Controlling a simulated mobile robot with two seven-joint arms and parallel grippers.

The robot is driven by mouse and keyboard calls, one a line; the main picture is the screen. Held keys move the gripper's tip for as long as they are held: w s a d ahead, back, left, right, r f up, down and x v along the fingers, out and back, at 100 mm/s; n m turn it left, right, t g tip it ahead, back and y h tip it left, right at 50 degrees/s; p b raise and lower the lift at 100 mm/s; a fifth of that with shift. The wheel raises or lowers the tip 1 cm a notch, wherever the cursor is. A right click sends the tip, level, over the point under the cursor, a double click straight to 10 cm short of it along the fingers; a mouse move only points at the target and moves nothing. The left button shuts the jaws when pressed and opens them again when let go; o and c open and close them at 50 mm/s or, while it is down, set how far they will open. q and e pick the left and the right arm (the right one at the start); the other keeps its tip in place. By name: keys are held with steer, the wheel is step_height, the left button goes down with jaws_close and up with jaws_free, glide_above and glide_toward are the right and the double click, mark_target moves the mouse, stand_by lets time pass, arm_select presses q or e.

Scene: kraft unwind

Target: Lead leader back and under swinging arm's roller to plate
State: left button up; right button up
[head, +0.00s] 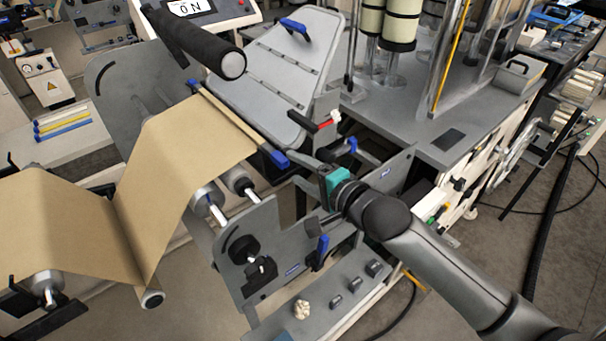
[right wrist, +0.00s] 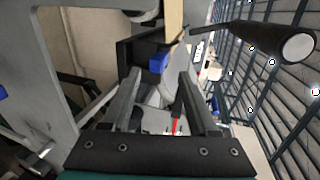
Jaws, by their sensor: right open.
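The brown kraft web (head: 185,145) rises from a lower roller to the leader, a pale bar (head: 232,118) with a blue end (head: 275,157). In the right wrist view the bar (right wrist: 174,20) and its blue end (right wrist: 157,62) show just beyond my fingers. My right gripper (head: 300,163) is beside the blue end in the head view. Its fingers (right wrist: 160,78) are apart, with nothing held between them. A black-sleeved roller (head: 195,42) hangs above the web; its end shows in the right wrist view (right wrist: 297,46). A tilted grey plate (head: 275,75) stands behind the bar. My left gripper is out of view.
A grey side frame (head: 275,250) with rollers (head: 205,197) stands below the bar. A red-handled lever (head: 325,123) is close behind my right gripper. A machine bench (head: 440,130) fills the back right. Open floor (head: 450,300) lies at lower right.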

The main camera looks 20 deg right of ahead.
mark_target(285, 163)
steer(key=b+x, duration=0.2)
steer(key=x, duration=0.1)
steer(key=shift+w+f+b, duration=0.15)
steer(key=shift+f+b, duration=0.1)
steer(key=shift+b, duration=0.1)
steer(key=shift+w+a, duration=0.35)
steer(key=shift+w, duration=0.45)
steer(key=shift+x, duration=1)
steer(key=shift+c, duration=0.2)
steer(key=shift+f, duration=0.1)
jaws_close()
steer(key=shift+f, duration=0.15)
